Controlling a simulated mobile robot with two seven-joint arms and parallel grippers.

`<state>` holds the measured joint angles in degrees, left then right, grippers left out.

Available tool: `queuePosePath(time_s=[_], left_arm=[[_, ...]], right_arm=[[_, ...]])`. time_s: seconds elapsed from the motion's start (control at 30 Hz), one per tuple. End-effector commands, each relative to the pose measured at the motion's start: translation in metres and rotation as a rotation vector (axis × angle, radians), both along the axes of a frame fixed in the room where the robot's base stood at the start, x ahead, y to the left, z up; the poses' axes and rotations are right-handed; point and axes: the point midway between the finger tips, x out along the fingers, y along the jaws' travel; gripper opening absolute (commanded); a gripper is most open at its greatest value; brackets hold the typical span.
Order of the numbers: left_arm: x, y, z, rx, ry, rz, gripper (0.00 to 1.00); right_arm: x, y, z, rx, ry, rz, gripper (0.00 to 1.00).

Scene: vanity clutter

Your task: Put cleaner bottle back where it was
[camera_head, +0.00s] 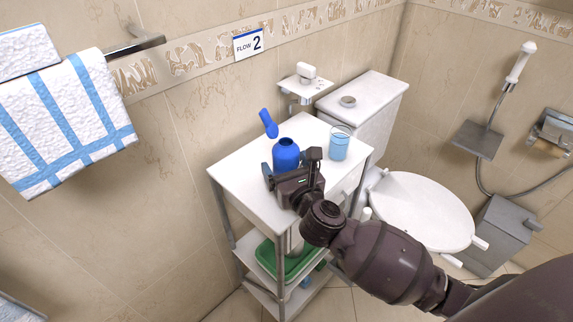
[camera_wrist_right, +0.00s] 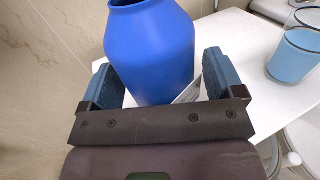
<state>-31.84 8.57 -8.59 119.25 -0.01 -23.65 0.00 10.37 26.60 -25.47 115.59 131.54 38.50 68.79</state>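The blue bottle (camera_head: 286,155), which I take for the cleaner bottle, appears to stand upright on the white top of the cart (camera_head: 240,174). Its lower part is hidden behind my right gripper (camera_head: 291,175). In the right wrist view the bottle (camera_wrist_right: 152,50) is between the two spread fingers of my right gripper (camera_wrist_right: 162,82). A gap shows between the bottle and the right finger. On the left, the finger looks close to the bottle, and I cannot tell if they touch. My left gripper is not in view.
A smaller slanted blue object (camera_head: 268,123) is behind the bottle. A glass with blue liquid (camera_head: 339,146) stands to the right, also in the wrist view (camera_wrist_right: 296,54). A green container (camera_head: 270,262) is on the lower shelf. The toilet (camera_head: 420,208) is right of the cart.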

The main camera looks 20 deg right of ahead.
Motion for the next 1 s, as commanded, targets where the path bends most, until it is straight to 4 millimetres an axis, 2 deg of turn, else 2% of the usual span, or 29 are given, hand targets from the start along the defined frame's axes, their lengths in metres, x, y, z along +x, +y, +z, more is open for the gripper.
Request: queuePosePath(time_s=[0.3, 0.37, 0.8, 1.0], left_arm=[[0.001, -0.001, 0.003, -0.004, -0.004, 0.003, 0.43], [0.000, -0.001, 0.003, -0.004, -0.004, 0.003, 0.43], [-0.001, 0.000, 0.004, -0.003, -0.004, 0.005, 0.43], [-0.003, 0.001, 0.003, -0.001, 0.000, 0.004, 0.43]], right_arm=[[0.000, 0.000, 0.006, 0.000, -0.002, 0.001, 0.87], [-0.006, 0.000, 0.004, 0.001, 0.000, 0.001, 0.87], [-0.078, 0.000, 0.003, 0.002, 0.003, 0.001, 0.87], [-0.105, 0.000, 0.003, 0.001, 0.002, 0.001, 0.87]])
